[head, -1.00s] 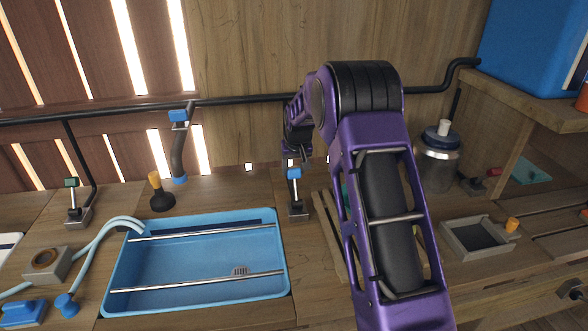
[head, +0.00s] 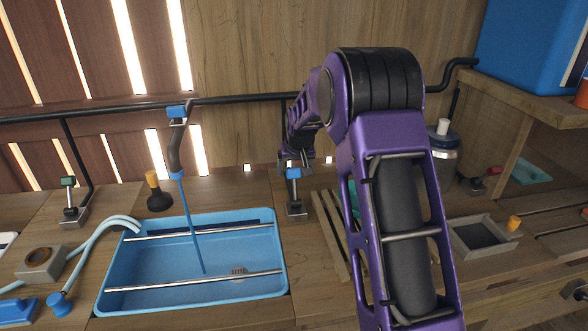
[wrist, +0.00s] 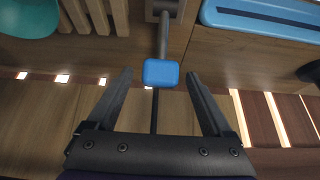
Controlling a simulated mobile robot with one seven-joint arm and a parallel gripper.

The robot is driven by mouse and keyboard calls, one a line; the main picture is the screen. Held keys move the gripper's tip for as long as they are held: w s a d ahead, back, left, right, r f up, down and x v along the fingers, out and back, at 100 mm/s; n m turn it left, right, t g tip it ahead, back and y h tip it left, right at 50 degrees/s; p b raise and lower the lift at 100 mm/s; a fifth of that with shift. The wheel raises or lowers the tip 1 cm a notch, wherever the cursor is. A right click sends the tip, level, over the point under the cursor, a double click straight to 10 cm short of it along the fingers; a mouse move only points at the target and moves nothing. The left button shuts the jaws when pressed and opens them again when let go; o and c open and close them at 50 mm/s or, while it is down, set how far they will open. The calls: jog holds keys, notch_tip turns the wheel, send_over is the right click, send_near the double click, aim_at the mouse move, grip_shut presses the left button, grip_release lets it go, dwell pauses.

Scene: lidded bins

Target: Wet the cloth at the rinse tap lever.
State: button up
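The lever's blue knob (wrist: 161,73) sits between the fingertips of my gripper (wrist: 159,76), with a gap on both sides. The fingers are apart and hold nothing. In the head view the blue-topped lever (head: 294,174) stands on a small metal base right of the basin; my arm hides much of my gripper. The rinse tap (head: 176,150) hangs over the blue basin (head: 112,272), and a thin blue stream (head: 190,222) runs from it into the basin. I cannot identify a cloth in either view.
A slatted rack (head: 328,235) lies right of the lever, partly behind my arm. A black pipe (head: 235,100) runs along the wall. A green-topped lever (head: 70,200) and a black plunger with an orange handle (head: 158,195) stand at the left. A metal canister (head: 443,155) stands right of my arm.

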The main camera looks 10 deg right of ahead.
jog(key=p+v, duration=0.1)
jog(key=v, duration=1.6)
jog(key=shift+r, duration=0.2)
